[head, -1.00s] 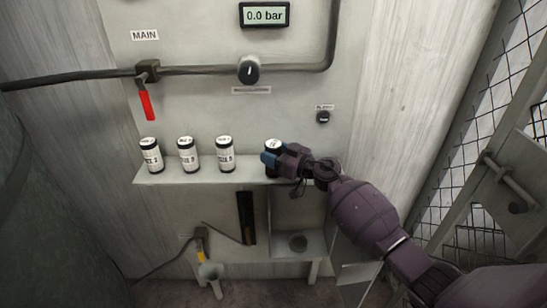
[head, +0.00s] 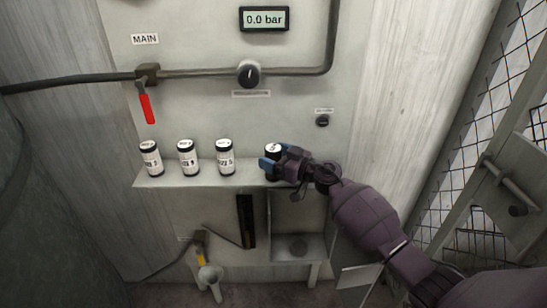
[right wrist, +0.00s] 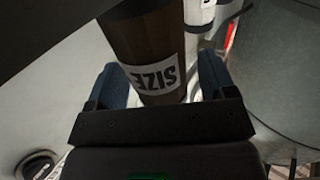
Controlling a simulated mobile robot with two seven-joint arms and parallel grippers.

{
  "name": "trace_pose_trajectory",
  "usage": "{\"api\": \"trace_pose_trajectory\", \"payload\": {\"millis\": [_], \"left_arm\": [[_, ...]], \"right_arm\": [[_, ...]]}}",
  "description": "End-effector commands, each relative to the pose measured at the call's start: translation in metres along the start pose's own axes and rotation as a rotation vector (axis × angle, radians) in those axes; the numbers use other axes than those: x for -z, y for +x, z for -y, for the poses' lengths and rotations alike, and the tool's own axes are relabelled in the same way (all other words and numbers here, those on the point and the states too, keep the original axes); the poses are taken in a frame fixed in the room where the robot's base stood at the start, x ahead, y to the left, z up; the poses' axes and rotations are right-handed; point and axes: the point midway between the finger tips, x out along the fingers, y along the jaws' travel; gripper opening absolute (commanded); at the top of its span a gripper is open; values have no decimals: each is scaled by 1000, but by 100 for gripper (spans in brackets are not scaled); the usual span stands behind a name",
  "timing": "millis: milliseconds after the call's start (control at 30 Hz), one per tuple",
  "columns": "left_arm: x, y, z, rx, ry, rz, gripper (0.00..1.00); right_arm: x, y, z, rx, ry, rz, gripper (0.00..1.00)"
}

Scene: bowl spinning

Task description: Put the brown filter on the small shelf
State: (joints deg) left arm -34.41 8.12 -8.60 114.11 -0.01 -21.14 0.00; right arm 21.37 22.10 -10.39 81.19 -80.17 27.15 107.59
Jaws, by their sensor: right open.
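The brown filter (right wrist: 148,45), a brown cylinder with a white "SIZE" label, fills the middle of the right wrist view. In the head view, its pale top (head: 272,148) shows at the right end of the narrow white shelf (head: 205,180), with its lower part hidden by my gripper. It appears upright on the shelf. My right gripper (head: 271,164) is open, with its blue fingers on either side of the filter. In the right wrist view, gaps show between the filter and the fingers (right wrist: 164,82). My left gripper is not in view.
Three similar labelled canisters, (head: 151,158), (head: 188,158) and (head: 225,157), stand on the shelf to the left. Below is an open box (head: 297,245). A red lever (head: 147,107), a knob (head: 248,75) and a 0.0 bar display (head: 264,18) are above.

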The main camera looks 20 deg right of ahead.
Motion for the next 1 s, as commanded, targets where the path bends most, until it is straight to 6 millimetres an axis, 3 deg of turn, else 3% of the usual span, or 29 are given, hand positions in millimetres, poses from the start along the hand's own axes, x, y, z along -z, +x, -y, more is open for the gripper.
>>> {"api": "trace_pose_trajectory", "payload": {"millis": [533,700,1000], "left_arm": [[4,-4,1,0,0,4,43],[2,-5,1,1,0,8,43],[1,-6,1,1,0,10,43]], "right_arm": [[-2,-98,-1,-2,0,5,77],[-2,-113,0,-2,1,3,77],[-1,-117,0,-1,1,2,77]]}}
